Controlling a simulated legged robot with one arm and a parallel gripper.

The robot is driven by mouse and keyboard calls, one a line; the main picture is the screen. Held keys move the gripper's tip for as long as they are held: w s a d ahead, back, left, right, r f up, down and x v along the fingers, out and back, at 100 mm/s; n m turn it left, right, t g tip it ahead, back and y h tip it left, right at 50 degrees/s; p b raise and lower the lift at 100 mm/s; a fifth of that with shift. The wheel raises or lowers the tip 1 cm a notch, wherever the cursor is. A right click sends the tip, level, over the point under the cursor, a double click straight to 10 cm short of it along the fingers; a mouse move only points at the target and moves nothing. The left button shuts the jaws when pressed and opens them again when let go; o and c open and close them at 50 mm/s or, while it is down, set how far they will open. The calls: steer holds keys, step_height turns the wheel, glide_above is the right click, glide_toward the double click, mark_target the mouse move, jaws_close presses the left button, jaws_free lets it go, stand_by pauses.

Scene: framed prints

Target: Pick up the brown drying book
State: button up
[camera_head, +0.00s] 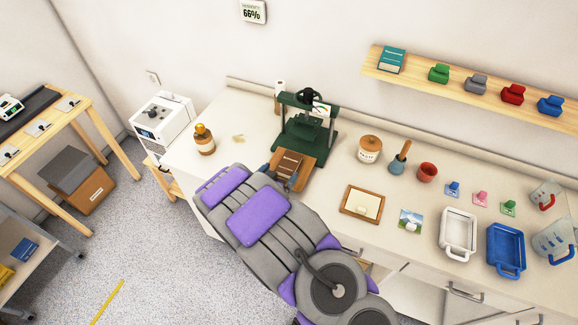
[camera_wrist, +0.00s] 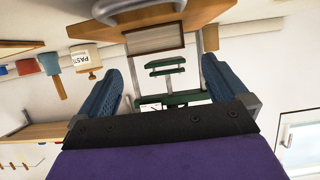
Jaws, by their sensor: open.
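The brown drying book (camera_head: 290,163) lies on a wooden board (camera_head: 308,157) at the front of a green press (camera_head: 304,130) on the counter. My gripper (camera_head: 281,170) is at the book's near side, and my arm hides part of that area. In the wrist view, which looks upside down, my gripper (camera_wrist: 153,65) has its blue fingers spread wide. A brown block that looks like the book (camera_wrist: 156,40) shows beyond and between the fingertips, against the wooden board (camera_wrist: 112,46). Nothing is held. I cannot tell whether a finger touches the book.
An amber bottle (camera_head: 204,140) stands left of the press. A paste jar (camera_head: 370,149), a brush in a blue pot (camera_head: 399,160) and a red cup (camera_head: 427,172) stand right.

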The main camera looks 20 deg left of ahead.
mark_target(288, 164)
steer(key=x, duration=0.3)
steer(key=shift+w+a, duration=0.1)
steer(key=shift+w, duration=0.05)
steer(key=x, duration=0.2)
steer(key=b+x, duration=0.1)
steer(key=x, duration=0.1)
steer(key=shift+w+d+f, duration=0.2)
steer(key=shift+d+f, duration=0.05)
steer(key=shift+f, duration=0.05)
steer(key=shift+w+f, duration=0.1)
steer(key=shift+w, duration=0.3)
steer(key=c, duration=1.2)
